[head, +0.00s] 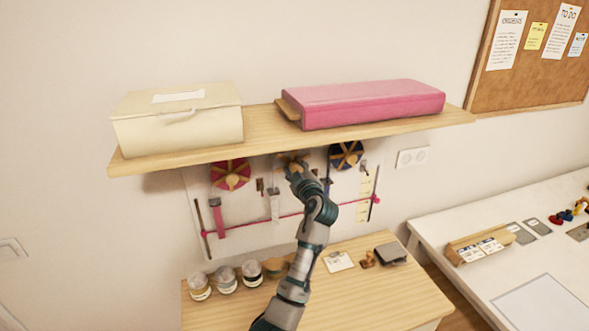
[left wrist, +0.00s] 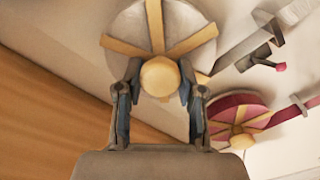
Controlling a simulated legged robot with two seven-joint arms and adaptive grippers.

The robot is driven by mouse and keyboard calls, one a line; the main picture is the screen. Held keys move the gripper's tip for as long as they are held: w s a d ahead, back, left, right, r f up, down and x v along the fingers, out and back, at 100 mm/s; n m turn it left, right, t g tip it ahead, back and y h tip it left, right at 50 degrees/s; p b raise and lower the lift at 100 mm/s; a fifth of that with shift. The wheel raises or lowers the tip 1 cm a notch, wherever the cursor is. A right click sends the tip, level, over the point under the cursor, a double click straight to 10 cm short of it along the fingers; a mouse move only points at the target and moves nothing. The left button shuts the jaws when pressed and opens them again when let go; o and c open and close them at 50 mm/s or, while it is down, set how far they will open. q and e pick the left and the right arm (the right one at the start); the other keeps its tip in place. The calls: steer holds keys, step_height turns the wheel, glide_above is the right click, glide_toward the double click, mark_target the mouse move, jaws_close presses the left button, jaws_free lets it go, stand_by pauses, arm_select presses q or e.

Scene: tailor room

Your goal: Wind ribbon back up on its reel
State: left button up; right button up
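The middle ribbon reel (left wrist: 190,22) is pale grey with wooden spokes and a round wooden knob (left wrist: 160,77). My left gripper (head: 293,165) is at this reel, under the shelf, and hides most of it in the head view. In the left wrist view, the fingers (left wrist: 160,82) stand on both sides of the knob and seem closed against it. A grey ribbon (head: 274,206) hangs below the reel. A red reel (head: 230,174) with red ribbon is to the left, and a blue reel (head: 346,155) to the right. My right gripper is not in view.
The wooden shelf (head: 255,122) just above the reels bears a cream box (head: 180,125) and a pink case (head: 370,105). A pink strand (head: 250,224) crosses the wall panel. Several jars (head: 227,280) stand on the wooden table (head: 375,300) below. A white table (head: 480,220) is at right.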

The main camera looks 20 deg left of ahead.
arm_select(q)
steer(key=o, duration=0.4)
steer(key=shift+w+f, duration=0.2)
steer(key=shift+f, duration=0.35)
steer(key=shift+o, duration=0.2)
steer(key=shift+d+r, duration=0.15)
steer(key=shift+r, duration=0.1)
steer(key=v, duration=1.1)
steer(key=shift+s+d, duration=0.25)
steer(key=shift+d, duration=0.1)
steer(key=shift+f, duration=0.15)
